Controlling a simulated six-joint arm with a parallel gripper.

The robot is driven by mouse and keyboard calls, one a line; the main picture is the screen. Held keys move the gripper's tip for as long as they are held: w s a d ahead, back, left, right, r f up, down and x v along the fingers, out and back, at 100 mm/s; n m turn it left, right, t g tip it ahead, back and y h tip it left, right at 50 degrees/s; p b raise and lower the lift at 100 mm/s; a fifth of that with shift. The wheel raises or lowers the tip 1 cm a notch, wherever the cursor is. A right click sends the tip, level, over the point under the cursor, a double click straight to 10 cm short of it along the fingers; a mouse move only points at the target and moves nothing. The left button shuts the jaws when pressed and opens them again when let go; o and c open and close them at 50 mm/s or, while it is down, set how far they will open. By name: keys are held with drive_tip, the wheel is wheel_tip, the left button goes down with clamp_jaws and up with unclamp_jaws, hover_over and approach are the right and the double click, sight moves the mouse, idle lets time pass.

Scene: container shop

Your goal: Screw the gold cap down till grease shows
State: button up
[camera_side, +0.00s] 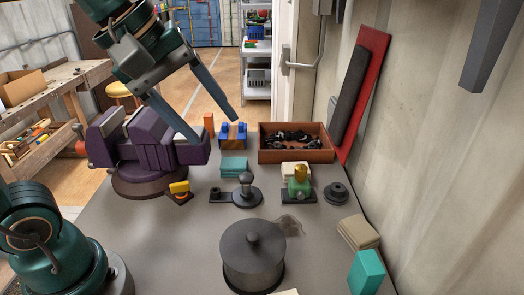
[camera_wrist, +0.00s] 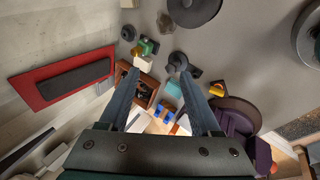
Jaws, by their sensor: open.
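The gold cap (camera_side: 301,171) sits on top of a small green fitting (camera_side: 299,187), which stands on a dark base on the grey bench. In the wrist view the gold cap (camera_wrist: 137,51) and the green fitting (camera_wrist: 150,45) show small, beyond my fingertips and left of centre. I cannot make out any grease, and the cap's thread is hidden. My gripper (camera_side: 214,127) is open and empty, high above the bench and up and left of the cap. Its two spread fingers also show in the wrist view (camera_wrist: 160,72).
A dark knobbed post (camera_side: 246,190) stands left of the fitting; a dark disc (camera_side: 335,193) lies right. A lidded dark pot (camera_side: 253,258) stands in front. A brown tray (camera_side: 296,156) of dark parts lies behind. A purple vise (camera_side: 150,140) is at left; a wall stands at right.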

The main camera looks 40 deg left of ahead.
drive_tip(key=w+r+n+h, duration=0.1)
drive_tip(key=w+n, duration=0.5)
drive_tip(key=w, duration=0.2)
drive_tip(key=n+g+h, duration=0.1)
drive_tip(key=n+g, duration=0.2)
drive_tip(key=n, duration=0.3)
hover_over(300, 167)
drive_tip(key=s+a, duration=0.2)
wheel_tip(300, 167, down, 8)
drive_tip(key=shift+g, duration=0.3)
drive_tip(key=f, duration=0.4)
drive_tip(key=w+f, duration=0.1)
drive_tip(key=f, duration=0.1)
drive_tip(key=shift+h, duration=0.3)
drive_tip(key=shift+x, duration=2.3)
clamp_jaws()
